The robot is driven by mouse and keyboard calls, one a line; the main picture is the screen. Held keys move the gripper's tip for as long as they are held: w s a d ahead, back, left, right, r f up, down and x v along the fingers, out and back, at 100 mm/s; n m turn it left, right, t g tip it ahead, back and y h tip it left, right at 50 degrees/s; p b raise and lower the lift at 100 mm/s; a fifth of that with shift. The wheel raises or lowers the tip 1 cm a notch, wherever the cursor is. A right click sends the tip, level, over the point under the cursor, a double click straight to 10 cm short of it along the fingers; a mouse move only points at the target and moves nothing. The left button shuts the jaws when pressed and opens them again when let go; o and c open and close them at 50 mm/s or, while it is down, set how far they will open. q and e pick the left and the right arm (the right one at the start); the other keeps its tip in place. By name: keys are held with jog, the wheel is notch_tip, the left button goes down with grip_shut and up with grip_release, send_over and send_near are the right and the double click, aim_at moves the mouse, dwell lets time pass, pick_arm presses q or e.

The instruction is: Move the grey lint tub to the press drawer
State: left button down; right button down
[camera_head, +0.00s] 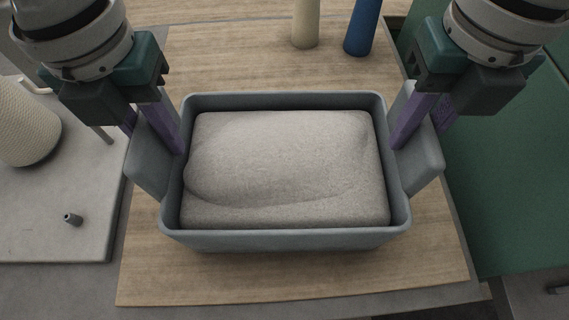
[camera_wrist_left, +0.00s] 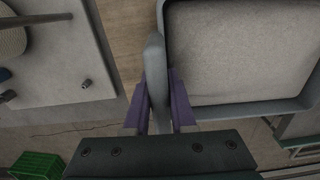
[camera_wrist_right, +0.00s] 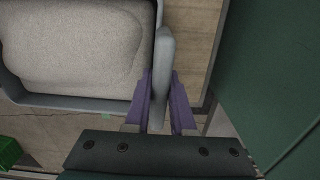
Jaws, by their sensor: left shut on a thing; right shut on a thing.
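The grey lint tub (camera_head: 290,240) is a rectangular open tub filled with a pale grey lint mass (camera_head: 285,165). It is in the middle of the head view, over the wooden board; I cannot tell whether it touches the board. My left gripper (camera_head: 158,142) is shut on the tub's left side handle, which shows between purple fingers in the left wrist view (camera_wrist_left: 157,95). My right gripper (camera_head: 420,130) is shut on the tub's right side handle, also between purple fingers in the right wrist view (camera_wrist_right: 163,95). No press drawer can be made out for certain.
A wooden board (camera_head: 300,285) lies beneath. A cream cone (camera_head: 305,22) and a blue cone (camera_head: 363,26) stand at the back. At left, a grey slab (camera_head: 60,190) carries a cream yarn cone (camera_head: 25,125) and a small dark peg (camera_head: 73,219). A green surface (camera_head: 520,190) is at right.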

aim_at(139, 119)
pick_arm(q)
jog(key=shift+r, duration=0.1)
pick_arm(e)
jog(key=shift+r, duration=0.15)
